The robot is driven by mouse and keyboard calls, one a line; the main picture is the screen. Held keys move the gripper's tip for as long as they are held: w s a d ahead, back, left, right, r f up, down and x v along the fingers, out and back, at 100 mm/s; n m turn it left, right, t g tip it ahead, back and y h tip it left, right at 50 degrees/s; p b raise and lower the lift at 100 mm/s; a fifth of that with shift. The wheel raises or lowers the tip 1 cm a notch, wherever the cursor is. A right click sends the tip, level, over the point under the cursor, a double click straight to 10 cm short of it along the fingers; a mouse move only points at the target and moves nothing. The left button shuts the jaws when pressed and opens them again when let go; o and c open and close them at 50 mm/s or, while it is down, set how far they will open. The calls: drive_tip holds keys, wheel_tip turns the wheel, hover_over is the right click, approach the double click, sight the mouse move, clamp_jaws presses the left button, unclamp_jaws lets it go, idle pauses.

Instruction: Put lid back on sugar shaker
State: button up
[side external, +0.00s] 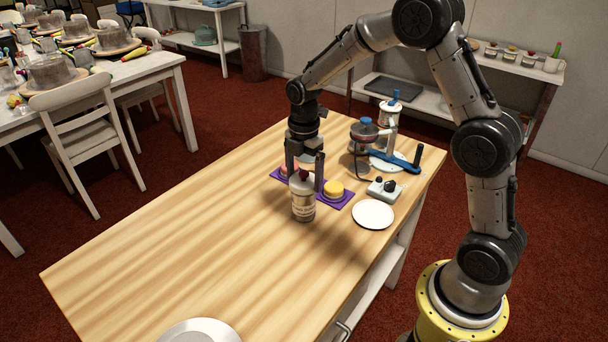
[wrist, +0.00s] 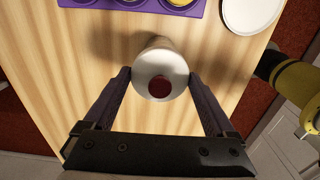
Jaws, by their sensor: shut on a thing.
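The sugar shaker (side external: 303,206) stands upright on the wooden table, a pale cylinder with a printed label. Its lid (side external: 302,183) is a pale rounded top with a dark red centre; from above, the lid (wrist: 147,86) shows as a round disc between my fingers. My gripper (side external: 304,180) points straight down over the shaker. In the wrist view my gripper (wrist: 160,78) has one finger on each side of the lid and is shut on it. The lid is at the shaker's mouth, in line with the body. I cannot tell whether it is fully seated.
A purple tray (side external: 346,202) with a yellow and a red item lies just behind the shaker. A white plate (side external: 373,214) is to the right. A grey box with black knobs (side external: 384,188) and a blue-lidded jar (side external: 365,135) stand farther back. The table's left and front are mostly clear.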

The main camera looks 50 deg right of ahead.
drive_tip(key=shift+f, duration=0.75)
idle(1.7)
drive_tip(key=o, duration=1)
drive_tip(key=shift+r, duration=1.05)
drive_tip(key=shift+r, duration=0.65)
drive_tip(key=shift+r, duration=1)
drive_tip(key=shift+r, duration=0.35)
drive_tip(key=shift+r, duration=0.45)
